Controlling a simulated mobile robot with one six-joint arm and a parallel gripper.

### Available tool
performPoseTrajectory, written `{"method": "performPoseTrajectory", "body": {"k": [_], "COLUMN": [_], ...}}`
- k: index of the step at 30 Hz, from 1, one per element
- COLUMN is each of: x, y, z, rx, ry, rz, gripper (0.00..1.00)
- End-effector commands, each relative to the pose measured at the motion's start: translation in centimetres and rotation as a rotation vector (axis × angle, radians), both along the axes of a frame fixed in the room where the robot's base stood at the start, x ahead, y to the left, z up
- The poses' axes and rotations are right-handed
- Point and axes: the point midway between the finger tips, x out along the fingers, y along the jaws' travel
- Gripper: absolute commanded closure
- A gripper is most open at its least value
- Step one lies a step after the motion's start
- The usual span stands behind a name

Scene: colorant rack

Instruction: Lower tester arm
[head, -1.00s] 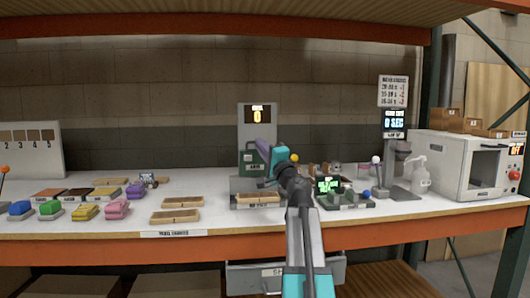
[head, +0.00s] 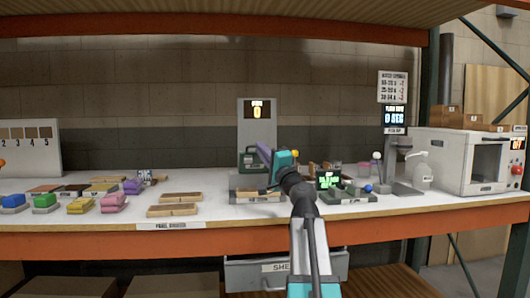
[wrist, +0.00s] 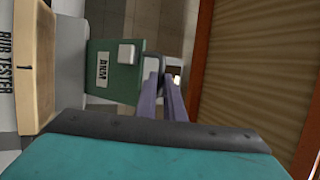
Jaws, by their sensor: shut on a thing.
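The rub tester has a grey upright back plate (head: 243,112) with a display reading 0. Its green arm (head: 247,160) shows at the plate's lower part, partly hidden behind my gripper. In the wrist view the green arm (wrist: 115,75), labelled ARM, has a grey end piece by my purple fingers. My gripper (head: 262,150) is at this end piece and looks shut on it; it also shows in the wrist view (wrist: 163,80). The exact contact is partly hidden. A wooden panel marked 1 (wrist: 35,60) lies on the tester, beside the arm.
Wooden panels (head: 175,210) and coloured blocks (head: 80,205) lie left on the white bench. A dark green device with a lit screen (head: 329,181) stands close to the right of my arm.

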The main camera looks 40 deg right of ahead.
Motion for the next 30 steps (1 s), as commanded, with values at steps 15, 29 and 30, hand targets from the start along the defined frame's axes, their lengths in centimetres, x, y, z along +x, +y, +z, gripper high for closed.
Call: {"method": "performPoseTrajectory", "body": {"k": [15,29,30], "x": [-1.2,-1.4,-1.4], "y": [1.1,1.3,1.3], "z": [-5.0,-6.4,-6.4], "rx": [0.003,0.003,0.003], "ry": [0.008,0.008,0.008], "rz": [-0.003,-0.001,-0.001], "gripper": [1.00,1.00,1.00]}}
